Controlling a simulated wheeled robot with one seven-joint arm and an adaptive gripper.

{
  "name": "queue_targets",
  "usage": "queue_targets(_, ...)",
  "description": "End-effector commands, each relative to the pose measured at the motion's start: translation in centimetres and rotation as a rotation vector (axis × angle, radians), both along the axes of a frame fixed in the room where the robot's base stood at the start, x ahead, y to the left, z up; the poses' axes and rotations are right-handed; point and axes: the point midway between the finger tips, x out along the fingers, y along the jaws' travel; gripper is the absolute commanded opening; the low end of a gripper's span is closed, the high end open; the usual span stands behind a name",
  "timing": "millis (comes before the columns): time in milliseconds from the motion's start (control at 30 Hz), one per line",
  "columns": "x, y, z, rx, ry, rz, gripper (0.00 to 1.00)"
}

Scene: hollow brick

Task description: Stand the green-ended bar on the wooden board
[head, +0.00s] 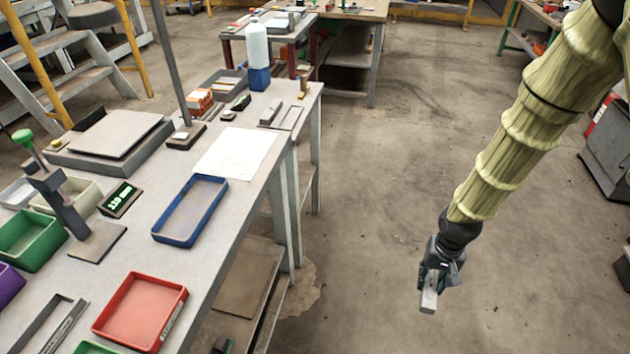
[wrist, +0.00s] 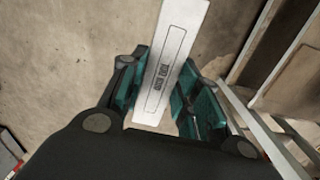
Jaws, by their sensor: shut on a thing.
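My gripper (head: 437,277) hangs over the open floor to the right of the workbench, shut on a pale grey bar (head: 429,298). In the wrist view the bar (wrist: 175,50) lies between the teal finger pads of my gripper (wrist: 165,95), tilted, with an outlined label and small print too blurred to read surely. No green end shows on it; its near end is by the gripper body and its far end runs out of the top of the picture. I cannot surely identify the wooden board; a brown panel (head: 248,283) lies on the bench's lower shelf.
The bench top (head: 222,240) carries a blue tray (head: 190,210), a red tray (head: 140,312), a white sheet (head: 235,153), a display (head: 120,198) and a green-knobbed stand (head: 60,200). A post rises from the bench. Floor between bench and arm is clear.

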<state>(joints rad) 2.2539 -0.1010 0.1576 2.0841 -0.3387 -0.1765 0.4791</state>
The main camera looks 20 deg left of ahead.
Motion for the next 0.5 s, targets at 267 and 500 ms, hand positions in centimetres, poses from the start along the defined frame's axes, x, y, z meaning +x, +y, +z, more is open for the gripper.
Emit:
queue_targets(267,-0.1,4.7,-3.5,-0.001,-0.001,0.028,0.00)
queue_targets(500,-0.3,8.4,-5.8,0.000,-0.001,0.047,0.00)
